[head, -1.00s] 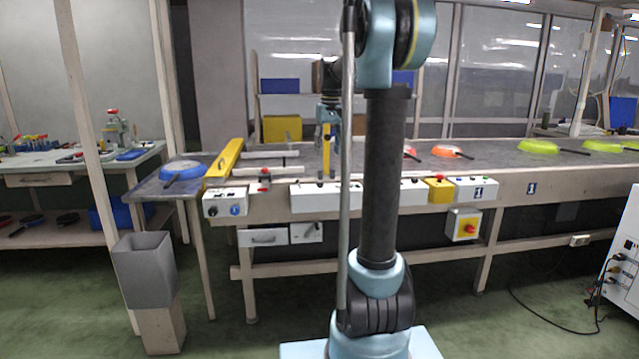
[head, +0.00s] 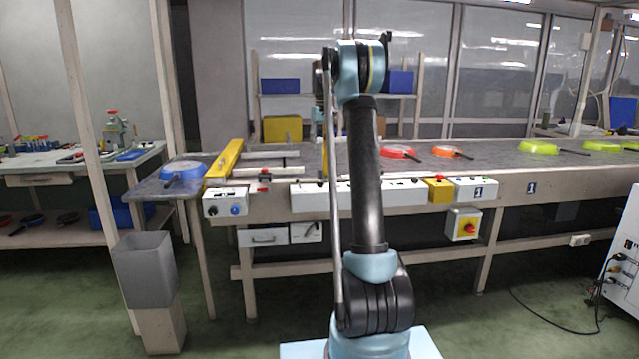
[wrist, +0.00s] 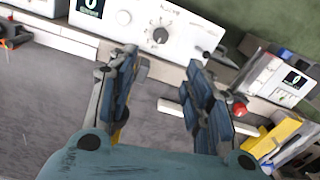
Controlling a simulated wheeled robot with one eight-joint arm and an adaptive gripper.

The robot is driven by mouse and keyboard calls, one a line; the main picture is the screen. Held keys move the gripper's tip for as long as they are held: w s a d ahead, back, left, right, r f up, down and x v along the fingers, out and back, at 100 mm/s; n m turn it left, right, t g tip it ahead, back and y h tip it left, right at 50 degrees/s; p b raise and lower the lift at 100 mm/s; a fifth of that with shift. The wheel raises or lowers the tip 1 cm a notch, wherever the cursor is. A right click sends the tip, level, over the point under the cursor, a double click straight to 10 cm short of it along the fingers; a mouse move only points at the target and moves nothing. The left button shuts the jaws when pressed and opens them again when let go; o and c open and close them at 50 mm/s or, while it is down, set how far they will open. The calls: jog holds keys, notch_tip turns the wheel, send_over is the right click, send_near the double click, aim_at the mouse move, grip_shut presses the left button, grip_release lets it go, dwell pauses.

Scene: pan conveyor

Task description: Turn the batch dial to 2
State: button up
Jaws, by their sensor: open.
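The black batch dial (wrist: 160,36) sits on a white control panel at the top of the wrist view, with markings around it that are too small to read. A small display (wrist: 90,5) on the same panel shows 0. My gripper (wrist: 162,62) is open and empty. Its two fingers point toward the panel, with the dial beyond the gap between the tips and apart from them. In the head view the long white panel (head: 312,197) is on the bench front, partly behind my arm. My gripper is mostly hidden there.
A second white box with a display (wrist: 285,80), a red knob (wrist: 240,110) and a yellow bar (wrist: 275,138) lie right in the wrist view. In the head view, a red pan (head: 398,152) and an orange pan (head: 447,151) lie on the conveyor. A grey bin (head: 145,270) stands front left.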

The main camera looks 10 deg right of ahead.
aim_at(320, 185)
jog(key=f, duration=1.6)
jog(key=shift+a+f, duration=0.2)
jog(key=shift+a, duration=0.05)
jog(key=c, duration=1.1)
